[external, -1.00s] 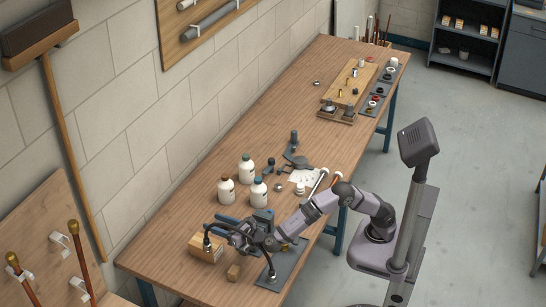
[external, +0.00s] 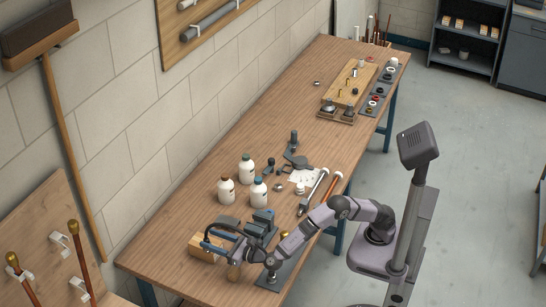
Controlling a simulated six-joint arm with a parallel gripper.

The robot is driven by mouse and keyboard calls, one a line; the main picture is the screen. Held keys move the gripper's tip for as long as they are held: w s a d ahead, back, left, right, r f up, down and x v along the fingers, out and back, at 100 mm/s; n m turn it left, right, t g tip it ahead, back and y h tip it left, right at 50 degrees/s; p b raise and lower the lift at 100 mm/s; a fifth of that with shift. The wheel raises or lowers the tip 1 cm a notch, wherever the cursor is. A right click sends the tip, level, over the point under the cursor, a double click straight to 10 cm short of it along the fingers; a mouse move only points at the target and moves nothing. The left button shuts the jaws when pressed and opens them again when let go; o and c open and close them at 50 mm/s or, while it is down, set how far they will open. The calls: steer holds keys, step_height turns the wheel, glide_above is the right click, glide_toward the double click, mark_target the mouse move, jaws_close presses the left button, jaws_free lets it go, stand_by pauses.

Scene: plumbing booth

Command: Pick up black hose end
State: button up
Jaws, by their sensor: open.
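A black hose (external: 222,227) arcs over a light wooden box (external: 201,254) near the front left corner of the workbench. One end comes down by the box; the other passes behind my gripper, so I cannot tell where it stops. My gripper (external: 236,257) is open, just right of the box and close to the hose. The fingertips are small and partly merged with the dark hose. I cannot tell whether they touch it.
Several white bottles (external: 246,171) stand further back. The bench middle (external: 285,120) is clear.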

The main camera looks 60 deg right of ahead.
mark_target(206, 239)
steer(key=w+f, duration=0.1)
steer(key=w+f+p, duration=0.1)
steer(key=f, duration=0.1)
steer(key=shift+f, duration=0.1)
steer(key=shift+w+p, duration=0.3)
steer(key=shift+w, duration=0.25)
steer(key=c, duration=1.2)
step_height(206, 239, up, 10)
steer(key=shift+f+b, duration=0.1)
steer(key=shift+b, duration=0.45)
steer(key=shift+w, duration=1.5)
